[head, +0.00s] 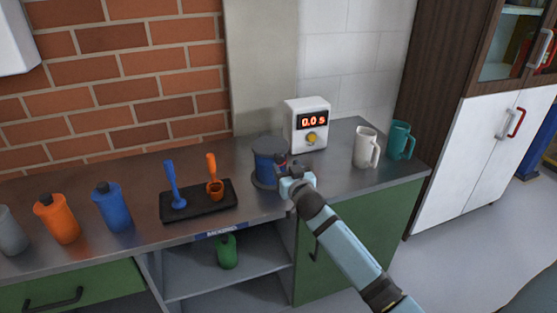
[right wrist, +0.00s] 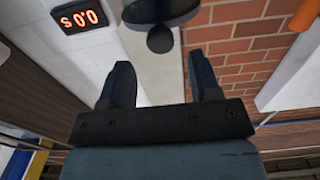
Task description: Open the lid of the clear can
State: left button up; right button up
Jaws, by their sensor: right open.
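The can (head: 267,165) stands upright on the counter in front of the white timer box. It looks blue-grey with a dark lid on top; I cannot make out clear walls. My right gripper (head: 287,166) is at the can's right side, near lid height, and partly covers it. In the right wrist view my gripper (right wrist: 163,82) has its two dark fingers apart with nothing between them. A dark rounded shape, likely the lid (right wrist: 158,8), with a small round knob (right wrist: 160,39), shows beyond the fingertips, cut off by the frame's top edge. My left gripper is out of view.
A white timer box (head: 308,126) reading 0.0 s stands behind the can. A white mug (head: 364,148) and a teal mug (head: 399,140) are to the right. A black tray (head: 196,209) with two tools, and blue (head: 112,209) and orange (head: 57,220) bottles, are left.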

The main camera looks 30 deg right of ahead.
aim_at(280, 160)
jog(key=x, duration=0.6)
jog(key=shift+w+a, duration=0.1)
jog(key=shift+c, duration=0.5)
grip_shut()
